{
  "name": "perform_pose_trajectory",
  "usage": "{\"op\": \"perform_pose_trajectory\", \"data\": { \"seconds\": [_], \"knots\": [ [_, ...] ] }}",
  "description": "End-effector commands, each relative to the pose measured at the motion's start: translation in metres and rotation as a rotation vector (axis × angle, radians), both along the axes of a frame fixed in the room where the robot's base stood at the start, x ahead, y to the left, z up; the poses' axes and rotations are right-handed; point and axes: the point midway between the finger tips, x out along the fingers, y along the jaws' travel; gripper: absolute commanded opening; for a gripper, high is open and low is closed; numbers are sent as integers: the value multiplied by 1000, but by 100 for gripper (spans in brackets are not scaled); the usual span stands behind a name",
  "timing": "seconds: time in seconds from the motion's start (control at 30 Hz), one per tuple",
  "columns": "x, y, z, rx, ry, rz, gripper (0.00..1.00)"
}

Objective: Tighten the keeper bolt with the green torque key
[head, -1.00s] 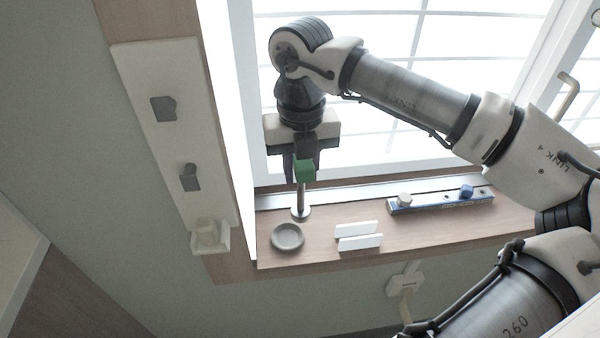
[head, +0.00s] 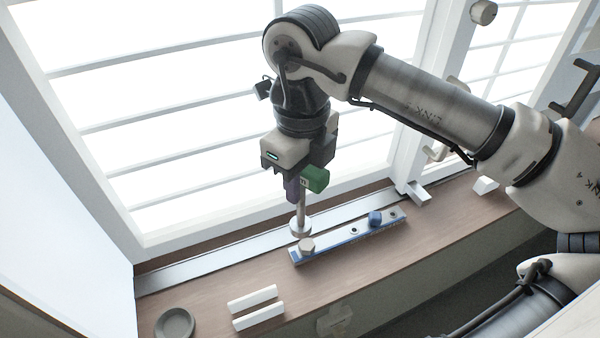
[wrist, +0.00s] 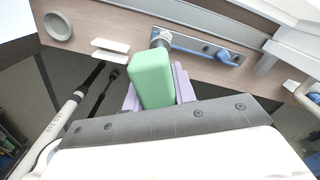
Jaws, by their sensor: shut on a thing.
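My gripper (head: 297,190) is shut on the green torque key (head: 316,180), whose green block sits between the purple fingers. The key's shaft points down and ends in a round grey foot, close to the left end of a blue bar (head: 345,240) on the window sill. A pale knob (head: 307,245) sits at that left end, and a blue knob (head: 375,219) sits further right. I cannot tell which fitting is the keeper bolt, or whether the foot touches anything. In the wrist view the green block (wrist: 152,80) hides most of the shaft; the blue bar (wrist: 200,46) shows beyond.
A round grey dish (head: 174,323) and two white strips (head: 252,298) lie on the sill (head: 215,290) to the left. The window frame and a metal track run behind the bar. A white bracket (head: 418,193) stands right of it. The sill between strips and bar is clear.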

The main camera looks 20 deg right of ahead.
Motion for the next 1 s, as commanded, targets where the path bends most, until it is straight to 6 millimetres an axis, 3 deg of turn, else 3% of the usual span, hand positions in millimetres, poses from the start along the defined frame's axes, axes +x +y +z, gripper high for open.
{"op": "perform_pose_trajectory", "data": {
  "seconds": [0.77,1.0],
  "knots": [
    [-4,1,-1,-2,-1,47,0],
    [-4,1,-21,-2,0,47,0]
  ]
}}
